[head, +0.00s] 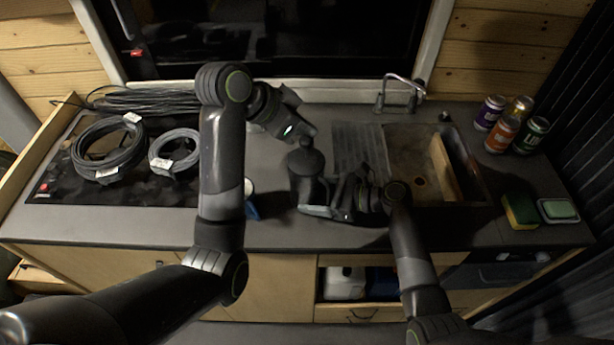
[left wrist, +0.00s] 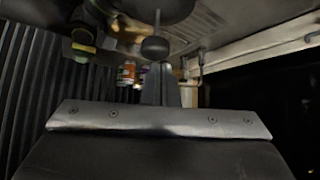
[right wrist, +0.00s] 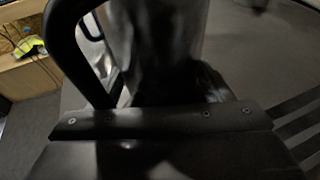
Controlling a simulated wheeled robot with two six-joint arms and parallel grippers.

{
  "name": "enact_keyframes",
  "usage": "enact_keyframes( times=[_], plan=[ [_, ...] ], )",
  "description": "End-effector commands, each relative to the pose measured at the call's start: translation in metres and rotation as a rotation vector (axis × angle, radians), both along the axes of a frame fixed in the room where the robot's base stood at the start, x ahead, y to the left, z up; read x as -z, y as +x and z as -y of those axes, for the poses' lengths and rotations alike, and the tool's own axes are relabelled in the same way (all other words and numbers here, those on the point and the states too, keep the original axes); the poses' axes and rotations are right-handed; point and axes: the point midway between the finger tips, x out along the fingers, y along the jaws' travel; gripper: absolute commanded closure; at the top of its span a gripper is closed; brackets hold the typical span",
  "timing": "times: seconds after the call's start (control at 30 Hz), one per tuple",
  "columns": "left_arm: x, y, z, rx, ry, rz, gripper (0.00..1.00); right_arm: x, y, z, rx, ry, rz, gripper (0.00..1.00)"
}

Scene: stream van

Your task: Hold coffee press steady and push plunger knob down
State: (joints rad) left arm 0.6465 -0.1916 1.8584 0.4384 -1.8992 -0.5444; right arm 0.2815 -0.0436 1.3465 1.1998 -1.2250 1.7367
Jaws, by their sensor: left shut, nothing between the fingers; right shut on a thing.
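The dark coffee press (head: 304,164) stands upright on the counter in the middle of the head view. Its round plunger knob (left wrist: 155,48) sits on a thin raised rod above the lid in the left wrist view. My left gripper (head: 311,131) is shut and empty, with its fingertips right by the knob; I cannot tell whether they touch. My right gripper (head: 308,207) is shut on the coffee press low on its front side and hides part of it. In the right wrist view, the press body (right wrist: 155,35) fills the middle, with its curved handle (right wrist: 65,50) at the left.
A sink (head: 405,150) with a tap (head: 397,90) lies right of the press. Several cans (head: 502,132), a sponge (head: 520,211) and a soap dish (head: 558,211) stand at the far right. Cable coils (head: 108,150) lie on the black hob at left. A blue-and-white item (head: 251,205) is partly hidden by my left arm.

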Motion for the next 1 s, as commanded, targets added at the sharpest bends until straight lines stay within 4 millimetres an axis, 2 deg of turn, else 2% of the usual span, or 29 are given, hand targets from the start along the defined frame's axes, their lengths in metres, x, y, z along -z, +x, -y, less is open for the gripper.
enact_keyframes(
  times=[0.6, 0.73, 1.0],
  plan=[
    [0.026, 0.0, 0.0, -0.001, 0.002, -0.004, 1.0, 0.0, -0.001, 0.0, -0.002, 0.0, -0.001, 0.4],
    [0.02, 0.0, 0.0, 0.0, 0.002, -0.001, 1.0, 0.0, -0.001, 0.0, -0.002, 0.0, -0.001, 0.4],
    [-0.007, 0.001, 0.0, 0.0, 0.001, 0.002, 1.0, 0.0, 0.0, 0.0, -0.002, 0.0, -0.001, 0.4]
  ],
)
